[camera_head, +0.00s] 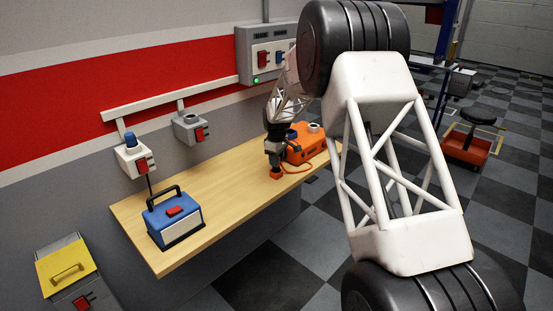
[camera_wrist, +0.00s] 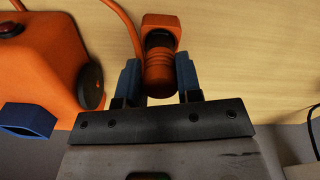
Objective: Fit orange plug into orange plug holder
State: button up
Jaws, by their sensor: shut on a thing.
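The orange plug (camera_wrist: 159,75), with a ribbed round body and a squarer far end, sits between the blue fingers of my gripper (camera_wrist: 159,84) in the wrist view. The fingers are shut on it. An orange cable (camera_wrist: 126,25) runs beside it. In the head view, my gripper (camera_head: 274,158) points down low over the bench, with the plug's orange end (camera_head: 276,174) below it at or just above the wood; contact is unclear. The orange box (camera_head: 308,146) stands just right, with a round grey socket (camera_head: 314,127) on top. I cannot tell which part is the orange plug holder.
The wooden bench (camera_head: 225,200) is clear between my gripper and a blue box (camera_head: 174,217). That box's dark cable leads to a blue-topped wall socket (camera_head: 131,157). A grey wall socket (camera_head: 188,128) and a grey switch panel (camera_head: 263,52) are mounted behind the bench.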

jog(key=shift+f, duration=1.15)
jog(key=o, duration=1)
jog(key=shift+r, duration=3.85)
jog(key=shift+r, duration=0.1)
